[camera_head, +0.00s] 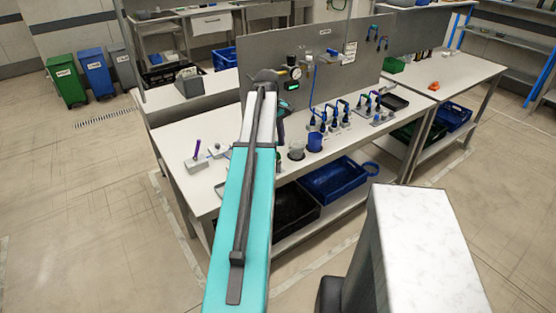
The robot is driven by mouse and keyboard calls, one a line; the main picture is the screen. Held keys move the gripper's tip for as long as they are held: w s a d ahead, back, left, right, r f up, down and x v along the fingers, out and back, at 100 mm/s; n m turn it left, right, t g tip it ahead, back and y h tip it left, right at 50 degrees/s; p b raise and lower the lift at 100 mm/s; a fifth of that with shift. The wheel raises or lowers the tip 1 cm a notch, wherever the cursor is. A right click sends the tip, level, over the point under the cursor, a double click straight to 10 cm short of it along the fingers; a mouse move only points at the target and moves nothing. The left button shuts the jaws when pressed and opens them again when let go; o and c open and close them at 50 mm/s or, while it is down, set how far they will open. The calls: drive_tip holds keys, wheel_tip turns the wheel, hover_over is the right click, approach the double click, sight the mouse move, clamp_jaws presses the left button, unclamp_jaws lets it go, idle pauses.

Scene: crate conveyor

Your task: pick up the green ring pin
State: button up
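I cannot single out the green ring pin with certainty. Several small upright pins with blue, dark and greenish parts stand in a pin rack (330,128) on the workbench (222,180). A second group of pins stands in a holder (380,119) to its right. My turquoise arm reaches forward over the bench, left of these pins. My gripper (282,115) is a dark shape mostly hidden behind the arm's far end. Its fingers cannot be made out, and it appears apart from the pins.
A clear cup (296,151) and a blue cup (315,142) stand in front of the pins. A grey panel (325,60) rises behind. A small block with a purple stick (196,161) lies left. Blue (335,182) and black (290,212) crates sit below.

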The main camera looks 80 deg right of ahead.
sight(278, 161)
drive_tip(key=shift+s+d+f+p, duration=0.15)
drive_tip(key=shift+f+p, duration=0.2)
drive_tip(key=shift+f, duration=0.6)
drive_tip(key=shift+w+d+f+p, duration=0.1)
drive_tip(key=shift+f+p, duration=0.2)
drive_tip(key=shift+f, duration=0.6)
drive_tip(key=shift+c, duration=0.4)
clamp_jaws()
